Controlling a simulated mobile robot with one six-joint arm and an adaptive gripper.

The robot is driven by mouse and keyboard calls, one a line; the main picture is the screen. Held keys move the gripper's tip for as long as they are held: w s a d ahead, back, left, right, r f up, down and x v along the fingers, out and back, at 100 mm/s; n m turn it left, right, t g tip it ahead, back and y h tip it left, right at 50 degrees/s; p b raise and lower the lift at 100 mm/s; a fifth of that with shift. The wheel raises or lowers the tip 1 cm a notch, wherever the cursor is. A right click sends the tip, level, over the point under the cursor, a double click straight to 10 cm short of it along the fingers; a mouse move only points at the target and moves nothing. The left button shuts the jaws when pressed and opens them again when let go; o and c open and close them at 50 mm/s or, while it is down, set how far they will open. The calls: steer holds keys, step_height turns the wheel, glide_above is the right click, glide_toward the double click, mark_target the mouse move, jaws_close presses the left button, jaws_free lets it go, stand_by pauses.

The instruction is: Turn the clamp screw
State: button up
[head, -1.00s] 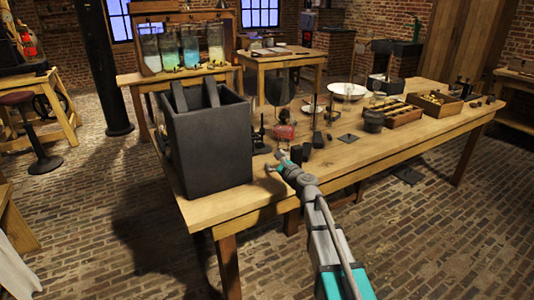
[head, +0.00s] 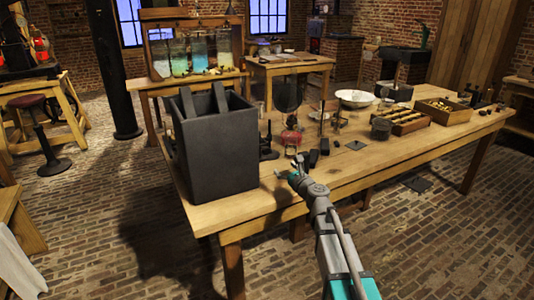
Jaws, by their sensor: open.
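My gripper (head: 291,173) reaches over the front edge of the wooden workbench (head: 360,170), and its small teal and grey fingers are open and empty. I cannot make out the clamp screw in the head view; it is too small or hidden. A large dark open-topped box (head: 216,145), with two dark plates (head: 189,103) standing up out of it, is on the bench to the left of my gripper. A small dark upright fitting (head: 267,146) stands just right of the box, beyond my gripper. Small black blocks (head: 313,158) lie close beyond the fingers.
A red-based apparatus (head: 291,138) stands behind the blocks. The bench's front right is clear.

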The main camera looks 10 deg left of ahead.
mark_target(267, 152)
steer(key=x, duration=1.3)
steer(key=shift+w+a, duration=0.2)
steer(key=shift+w, duration=0.05)
steer(key=c, duration=1.1)
